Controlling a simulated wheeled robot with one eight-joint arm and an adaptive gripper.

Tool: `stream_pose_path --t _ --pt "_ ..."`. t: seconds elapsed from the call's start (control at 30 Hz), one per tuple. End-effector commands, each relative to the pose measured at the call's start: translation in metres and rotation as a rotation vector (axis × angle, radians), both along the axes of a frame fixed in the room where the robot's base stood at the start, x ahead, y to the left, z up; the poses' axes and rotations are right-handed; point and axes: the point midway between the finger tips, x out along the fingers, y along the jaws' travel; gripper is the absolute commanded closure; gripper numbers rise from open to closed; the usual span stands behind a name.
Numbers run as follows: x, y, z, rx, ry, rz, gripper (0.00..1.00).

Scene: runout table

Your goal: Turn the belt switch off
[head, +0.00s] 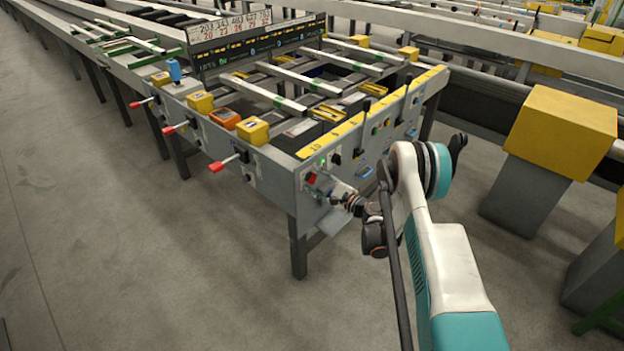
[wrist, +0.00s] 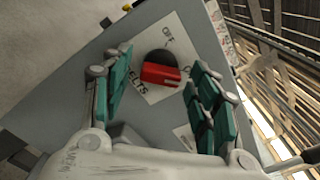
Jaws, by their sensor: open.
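The belt switch (wrist: 160,74) is a red handle on a dark round base. It sits on a white label that reads "BELTS" beside it and what looks like "OFF" near its upper end. In the head view the red switch (head: 311,178) is on the front corner panel of the grey table. My gripper (wrist: 158,88) is open, with one teal-padded finger on each side of the handle, apart from it. In the head view my gripper (head: 335,194) is small and partly hidden by my arm, close to the panel.
Red-tipped levers (head: 217,166) stick out from the table's left side. Black upright levers (head: 367,105) and more controls line the front panel to the right. A yellow-topped grey block (head: 560,130) stands at right. The floor (head: 120,250) at left is clear.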

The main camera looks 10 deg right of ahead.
Motion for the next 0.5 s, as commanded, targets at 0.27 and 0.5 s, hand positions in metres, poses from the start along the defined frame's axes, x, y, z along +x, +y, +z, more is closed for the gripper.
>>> stream_pose_path --t 0.27,0.5 --pt "0.0 0.0002 0.0 0.0 0.0 0.0 0.68" --pt "-0.0001 0.0003 0.0 0.0 0.0 0.0 0.89"
